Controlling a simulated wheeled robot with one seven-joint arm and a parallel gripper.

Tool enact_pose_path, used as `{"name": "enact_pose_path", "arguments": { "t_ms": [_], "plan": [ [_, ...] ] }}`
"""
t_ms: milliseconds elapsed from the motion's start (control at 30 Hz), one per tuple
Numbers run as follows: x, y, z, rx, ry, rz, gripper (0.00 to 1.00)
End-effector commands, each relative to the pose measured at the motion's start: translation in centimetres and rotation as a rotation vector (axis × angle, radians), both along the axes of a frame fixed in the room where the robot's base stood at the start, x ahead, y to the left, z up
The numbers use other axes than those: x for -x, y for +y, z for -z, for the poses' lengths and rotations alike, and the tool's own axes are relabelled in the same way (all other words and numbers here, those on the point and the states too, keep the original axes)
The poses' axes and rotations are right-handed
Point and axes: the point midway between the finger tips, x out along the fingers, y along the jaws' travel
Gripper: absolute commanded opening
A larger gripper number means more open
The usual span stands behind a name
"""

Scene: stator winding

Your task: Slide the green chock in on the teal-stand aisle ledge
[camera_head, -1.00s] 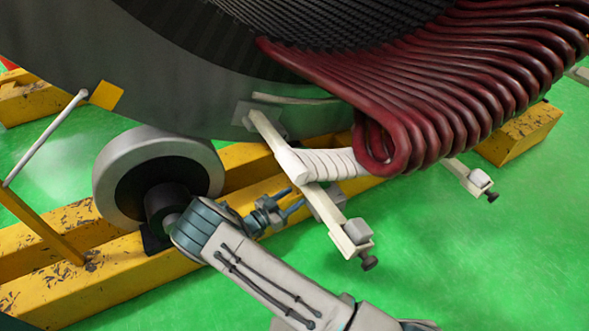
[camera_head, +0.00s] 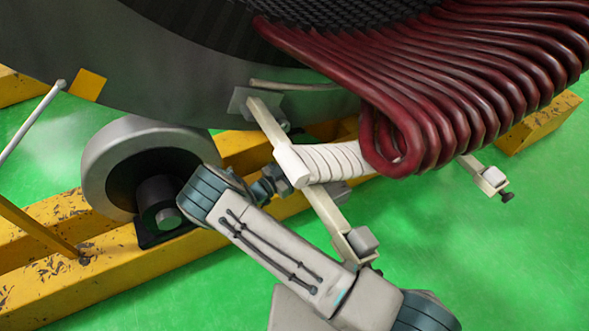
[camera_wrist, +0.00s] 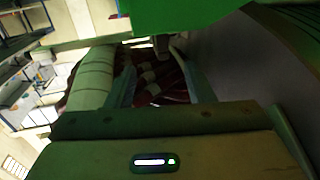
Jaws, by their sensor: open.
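My gripper (camera_wrist: 155,65) is open in the wrist view, with nothing seen held between its two fingers. In the head view its wrist end (camera_head: 270,183) is beside the white-wrapped bar (camera_head: 330,163), and its fingertips are hidden behind the pale bracket arm (camera_head: 322,208). A bright green, sharp-edged shape (camera_wrist: 185,14) fills the top of the wrist view beyond the fingers. I cannot tell whether it is the green chock. I make out no chock in the head view. No teal stand or aisle ledge can be identified.
The dark stator drum (camera_head: 200,85) with red coil ends (camera_head: 440,110) hangs over my arm. A grey roller (camera_head: 105,165) and scuffed yellow beams (camera_head: 110,265) lie to the left. Another pale bracket (camera_head: 484,175) stands right. Green floor (camera_head: 480,260) is clear at lower right.

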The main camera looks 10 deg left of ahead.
Motion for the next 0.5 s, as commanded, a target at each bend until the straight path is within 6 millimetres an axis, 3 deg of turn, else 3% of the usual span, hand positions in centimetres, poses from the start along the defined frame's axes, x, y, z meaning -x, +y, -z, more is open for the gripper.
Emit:
{"name": "enact_pose_path", "arguments": {
  "t_ms": [500],
  "plan": [
    [-6.9,-6.9,0.2,0.001,-0.001,0.002,0.48]
  ]
}}
